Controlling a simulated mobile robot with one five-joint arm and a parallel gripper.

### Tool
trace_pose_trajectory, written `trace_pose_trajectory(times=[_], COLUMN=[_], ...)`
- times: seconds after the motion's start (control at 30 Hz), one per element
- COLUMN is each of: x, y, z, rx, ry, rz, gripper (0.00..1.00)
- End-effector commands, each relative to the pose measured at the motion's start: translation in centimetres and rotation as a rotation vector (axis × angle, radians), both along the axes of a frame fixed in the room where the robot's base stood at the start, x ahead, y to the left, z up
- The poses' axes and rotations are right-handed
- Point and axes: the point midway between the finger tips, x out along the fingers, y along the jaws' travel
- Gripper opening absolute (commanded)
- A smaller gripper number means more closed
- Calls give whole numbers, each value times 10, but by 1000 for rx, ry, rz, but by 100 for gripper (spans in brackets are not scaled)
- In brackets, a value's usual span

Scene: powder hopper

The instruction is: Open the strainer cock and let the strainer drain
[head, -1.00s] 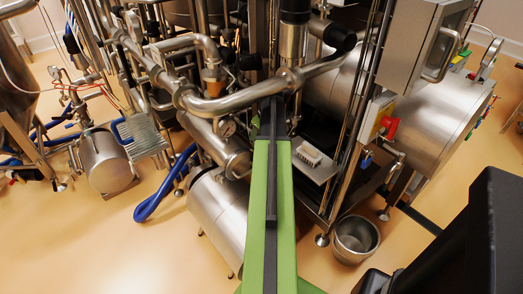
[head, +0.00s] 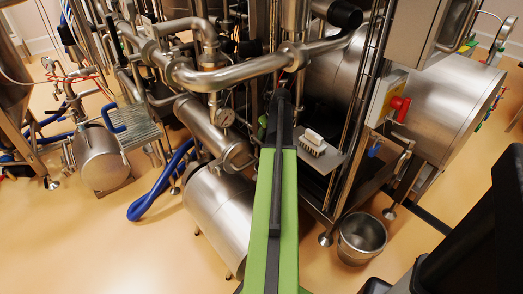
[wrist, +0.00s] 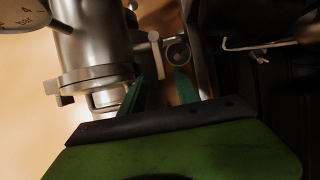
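The strainer appears to be the slanted steel cylinder (head: 205,125) beside the pressure gauge (head: 224,117) in the head view. In the wrist view a steel body with a clamped collar (wrist: 95,78) stands at the left, beside the gauge's edge (wrist: 22,22). A small pale T-shaped handle, seemingly the cock (wrist: 155,48), sits right of it, next to a round fitting end (wrist: 178,52). My gripper (wrist: 160,82) is open, its green fingers apart and pointing toward the cock. In the head view my arm hides most of the gripper.
A steel bucket (head: 362,238) stands on the floor at right. A white brush (head: 312,142) lies on a metal shelf right of my arm. Overhead pipes (head: 225,75) and frame posts crowd the work area.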

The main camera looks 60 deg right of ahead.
Motion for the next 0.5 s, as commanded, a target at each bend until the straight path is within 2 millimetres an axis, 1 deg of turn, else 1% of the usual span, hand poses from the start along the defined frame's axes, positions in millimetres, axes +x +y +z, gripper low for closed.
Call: trace_pose_trajectory(times=[0.03,0.1,0.2,0.33,0.5], x=[5,11,17,23,24], y=[-3,-5,-7,-8,-8], z=[-22,-36,-52,-61,-59], rx=[0,0,0,0,0], ry=[0,0,0,0,0], rz=[1,1,0,0,0], gripper=[38,38,38,38,38])
